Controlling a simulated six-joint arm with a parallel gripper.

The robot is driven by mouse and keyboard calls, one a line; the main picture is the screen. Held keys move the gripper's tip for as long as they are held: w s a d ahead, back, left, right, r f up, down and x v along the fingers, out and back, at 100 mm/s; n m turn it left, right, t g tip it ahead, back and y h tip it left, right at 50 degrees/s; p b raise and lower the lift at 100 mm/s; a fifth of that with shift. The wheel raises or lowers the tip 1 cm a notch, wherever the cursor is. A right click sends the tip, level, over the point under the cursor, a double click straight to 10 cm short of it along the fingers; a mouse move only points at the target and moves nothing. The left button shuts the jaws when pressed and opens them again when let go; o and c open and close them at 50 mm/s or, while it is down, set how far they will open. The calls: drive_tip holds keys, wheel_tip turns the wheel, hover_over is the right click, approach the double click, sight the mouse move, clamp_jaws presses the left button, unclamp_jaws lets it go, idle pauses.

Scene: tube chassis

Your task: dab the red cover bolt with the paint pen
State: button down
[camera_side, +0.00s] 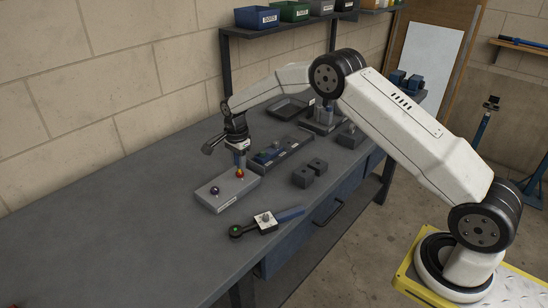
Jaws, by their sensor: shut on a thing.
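A pale grey cover block (228,197) lies on the workbench, left of the picture's middle. A red bolt (240,176) stands at its far right end, with a small yellow-orange patch at its top. A dark blue-purple bolt (214,191) stands at its left end. My gripper (238,147) points down right above the red bolt, shut on a slim grey-blue thing that looks like the paint pen (240,160). The pen's lower end is at or just above the red bolt; I cannot tell whether they touch.
Dark blocks (303,178) and a tray with a blue part (284,152) stand to the right. A bin shelf (290,25) is behind.

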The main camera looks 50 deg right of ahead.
drive_tip(key=shift+r, duration=0.1)
idle(0.3)
drive_tip(key=shift+r, duration=2.9)
